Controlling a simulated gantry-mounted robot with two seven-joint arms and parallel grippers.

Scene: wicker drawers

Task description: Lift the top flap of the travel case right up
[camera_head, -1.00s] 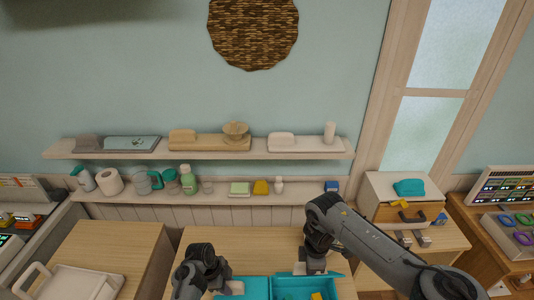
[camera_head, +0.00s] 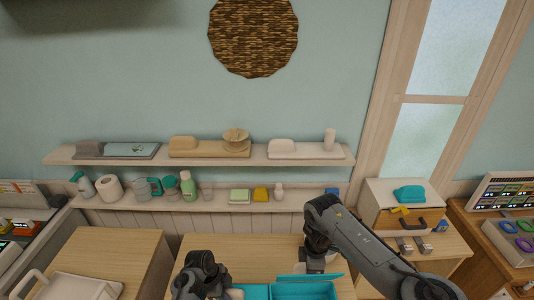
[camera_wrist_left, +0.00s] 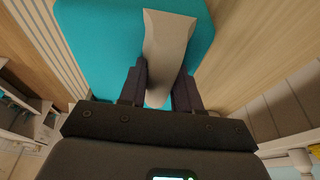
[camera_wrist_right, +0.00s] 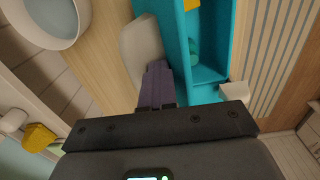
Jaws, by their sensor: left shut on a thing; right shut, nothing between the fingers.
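The teal travel case (camera_head: 303,290) is at the bottom edge of the head view, cut off by the frame. In the right wrist view its teal wall and open inside (camera_wrist_right: 208,72) show. My left gripper (camera_wrist_left: 163,88) is shut on a pale tab (camera_wrist_left: 168,40) that lies against a teal panel (camera_wrist_left: 100,45) in the left wrist view. My right gripper (camera_wrist_right: 157,85) is shut and empty beside the case wall, with a pale rounded tab (camera_wrist_right: 141,45) next to its fingers. How far the flap is raised cannot be told.
The case is on a wooden table (camera_head: 240,248). Behind it a low shelf (camera_head: 225,207) holds bottles and a paper roll (camera_head: 109,187). A cabinet (camera_head: 380,197) with a teal item (camera_head: 409,194) stands at the right. A white tray (camera_head: 75,285) is at the left.

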